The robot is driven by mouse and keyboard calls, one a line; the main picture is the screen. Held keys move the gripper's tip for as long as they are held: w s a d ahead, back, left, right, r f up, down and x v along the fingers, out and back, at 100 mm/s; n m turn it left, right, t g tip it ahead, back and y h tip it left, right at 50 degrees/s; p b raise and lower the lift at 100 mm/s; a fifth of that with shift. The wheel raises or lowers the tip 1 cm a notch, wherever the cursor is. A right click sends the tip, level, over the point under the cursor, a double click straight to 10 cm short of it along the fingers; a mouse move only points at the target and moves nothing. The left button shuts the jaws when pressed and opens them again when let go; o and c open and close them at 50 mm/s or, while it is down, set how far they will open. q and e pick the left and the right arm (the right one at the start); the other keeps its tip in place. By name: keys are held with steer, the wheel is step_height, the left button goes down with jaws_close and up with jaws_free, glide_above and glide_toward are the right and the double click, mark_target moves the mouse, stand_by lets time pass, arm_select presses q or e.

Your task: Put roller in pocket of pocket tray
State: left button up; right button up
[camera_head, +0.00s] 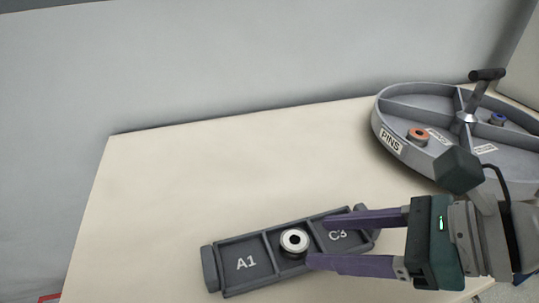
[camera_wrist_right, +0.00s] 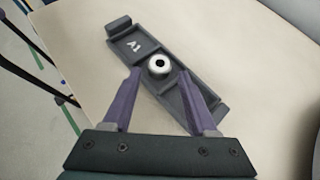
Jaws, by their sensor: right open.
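The dark grey pocket tray (camera_head: 263,285) lies on the table, with pockets marked A1 and C3 at its two ends. A white ring-shaped roller (camera_head: 294,241) with a dark centre sits in the middle pocket; it also shows in the wrist view (camera_wrist_right: 159,65). My right gripper (camera_head: 315,243) is open, its purple fingers over the C3 end of the tray. In the wrist view the right gripper's fingertips (camera_wrist_right: 160,73) lie apart, with the roller showing between and just past them. The roller appears free of both fingers. My left gripper is not in view.
A round grey divided tray (camera_head: 385,128) with a PINS label and a central handle (camera_head: 483,90) stands at the right, behind my right arm. It holds an orange ring (camera_head: 418,136) and a blue one (camera_head: 498,118). The table's left and middle are clear.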

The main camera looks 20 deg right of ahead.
steer(key=s+n, duration=0.2)
steer(key=s+d+r+n+g, duration=0.1)
steer(key=s+n, duration=0.1)
steer(key=s, duration=0.1)
steer(key=s+d+r+n+p, duration=0.1)
steer(key=s+n, duration=0.1)
steer(key=shift+s+d+r+n+g+h, duration=0.15)
steer(key=shift+r+n+g+h, duration=0.1)
steer(key=shift+n+g+h, duration=0.15)
steer(key=s+n+h, duration=0.2)
steer(key=n, duration=0.5)
steer(key=s+d+n+g+h, duration=0.1)
steer(key=n+h, duration=0.2)
steer(key=n, duration=0.4)
steer(key=s+d+n+g+h, duration=0.1)
steer(key=s+n+h, duration=0.1)
steer(key=n, duration=0.5)
steer(key=shift+s+n, duration=0.3)
step_height(320, 180, up, 48)
steer(key=p, duration=4.8)
steer(key=shift+r+p, duration=0.25)
steer(key=shift+p, duration=0.1)
